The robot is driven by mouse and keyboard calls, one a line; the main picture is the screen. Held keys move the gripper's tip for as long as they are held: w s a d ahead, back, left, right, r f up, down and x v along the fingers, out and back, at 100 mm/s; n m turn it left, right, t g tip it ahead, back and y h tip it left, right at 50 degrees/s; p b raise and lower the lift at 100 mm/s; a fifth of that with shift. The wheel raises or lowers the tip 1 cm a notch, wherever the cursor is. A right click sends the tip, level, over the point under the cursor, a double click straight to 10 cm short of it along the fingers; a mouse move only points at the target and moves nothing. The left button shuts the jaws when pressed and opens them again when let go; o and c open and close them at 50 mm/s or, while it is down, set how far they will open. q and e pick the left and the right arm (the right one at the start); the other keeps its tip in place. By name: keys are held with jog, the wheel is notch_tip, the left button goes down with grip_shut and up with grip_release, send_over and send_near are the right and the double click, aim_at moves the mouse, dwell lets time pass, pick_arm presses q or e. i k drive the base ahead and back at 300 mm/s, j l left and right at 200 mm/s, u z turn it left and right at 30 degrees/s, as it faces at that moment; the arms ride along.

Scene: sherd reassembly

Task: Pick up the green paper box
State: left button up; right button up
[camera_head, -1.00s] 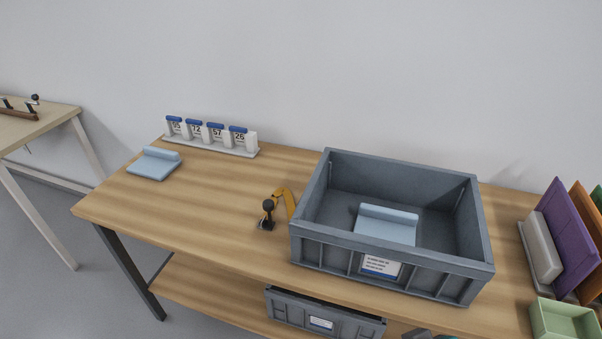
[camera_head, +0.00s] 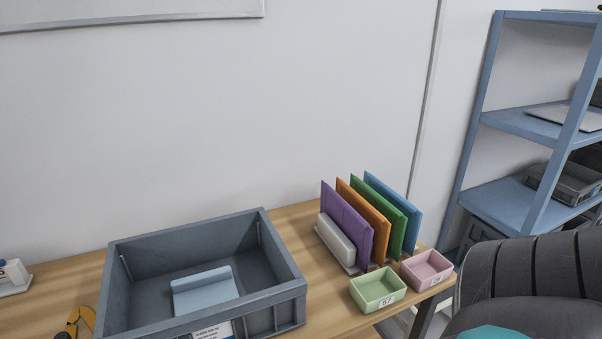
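The green paper box (camera_head: 378,290) is a small, open-topped, light green box near the right end of the wooden table. A label reading 57 is on its front side. It stands just left of a similar pink box (camera_head: 427,269) and in front of a rack of upright coloured panels. Its inside looks empty. Neither of my grippers is in view.
A large grey crate (camera_head: 283,296) with a light blue piece (camera_head: 205,291) inside stands left of the green box. Purple (camera_head: 345,226), orange, green and blue panels stand behind. A dark ribbed chair-like object (camera_head: 530,285) is at the lower right, before a blue shelf (camera_head: 503,205).

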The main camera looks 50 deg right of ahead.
aim_at(374, 291)
jog(key=z, duration=2.1)
